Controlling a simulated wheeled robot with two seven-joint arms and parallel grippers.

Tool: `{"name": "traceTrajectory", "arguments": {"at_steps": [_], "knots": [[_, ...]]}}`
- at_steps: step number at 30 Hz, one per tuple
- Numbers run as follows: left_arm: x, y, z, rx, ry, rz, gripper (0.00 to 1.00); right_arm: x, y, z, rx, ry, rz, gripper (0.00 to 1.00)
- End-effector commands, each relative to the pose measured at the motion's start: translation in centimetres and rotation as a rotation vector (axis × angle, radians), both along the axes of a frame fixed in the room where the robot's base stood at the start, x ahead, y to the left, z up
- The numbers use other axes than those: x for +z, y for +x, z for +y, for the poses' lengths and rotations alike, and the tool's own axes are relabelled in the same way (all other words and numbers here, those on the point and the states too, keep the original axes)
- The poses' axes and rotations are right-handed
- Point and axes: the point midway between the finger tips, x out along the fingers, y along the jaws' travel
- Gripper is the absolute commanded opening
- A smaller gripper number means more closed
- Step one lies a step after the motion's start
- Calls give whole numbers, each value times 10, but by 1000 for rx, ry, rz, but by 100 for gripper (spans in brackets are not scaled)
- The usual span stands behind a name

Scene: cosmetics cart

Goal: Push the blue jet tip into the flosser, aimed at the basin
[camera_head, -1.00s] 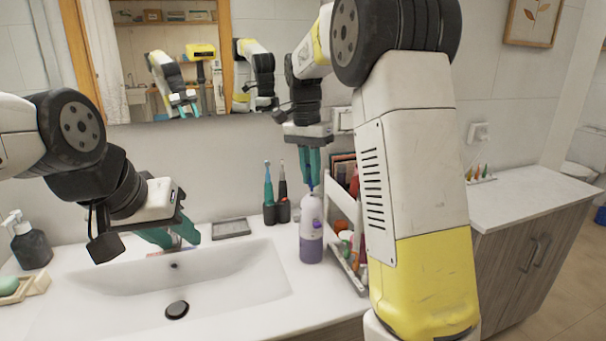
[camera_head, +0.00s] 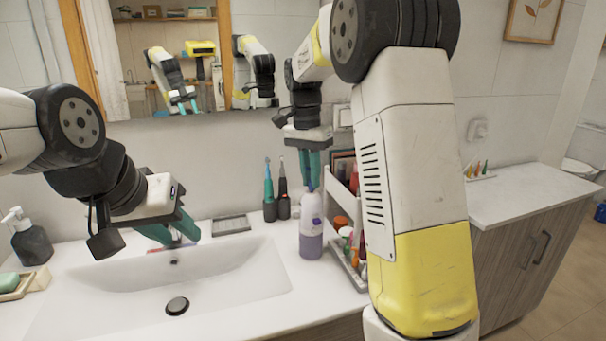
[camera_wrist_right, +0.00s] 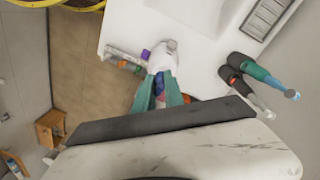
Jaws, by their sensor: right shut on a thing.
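The flosser (camera_head: 311,240), a white body with a purple lower tank, stands upright on the counter right of the basin (camera_head: 225,280). My right gripper (camera_head: 310,184) points down above it, shut on the blue jet tip (camera_wrist_right: 158,86). In the right wrist view, the tip is between the teal fingers, in line with the flosser's white top (camera_wrist_right: 163,61). The tip's lower end is at the flosser's top; I cannot tell how deep it sits. My left gripper (camera_head: 172,236) hangs over the basin's back rim; its finger gap is unclear.
A white rack of cosmetics (camera_head: 345,225) stands close right of the flosser. Two electric toothbrushes (camera_head: 276,205) stand behind it to the left, beside a grey soap dish (camera_head: 231,226). A dark soap dispenser (camera_head: 31,240) is at the far left.

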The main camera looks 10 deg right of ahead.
Motion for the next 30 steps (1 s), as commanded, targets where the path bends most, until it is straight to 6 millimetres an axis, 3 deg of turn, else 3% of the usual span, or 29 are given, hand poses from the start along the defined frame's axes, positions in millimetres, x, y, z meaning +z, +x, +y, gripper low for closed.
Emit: {"name": "traceTrajectory", "arguments": {"at_steps": [10, 11, 14, 24, 30], "knots": [[0, 0, 0, 0, 0, 0, 36, -9, 0, 0, 0, 0, 0, 0], [0, 0, 0, 0, 0, 0, 36, -8, 0, 0, 0, 0, 0, 19], [0, 0, 0, 0, 0, 0, 36, -8, 0, 0, 0, 0, 0, 39], [0, 0, 0, 0, 0, 0, 36, -6, 0, 0, 0, 0, -1, 39], [0, 0, 0, 0, 0, 0, 36, 21, 2, 2, 0, 2, -6, 39]]}}
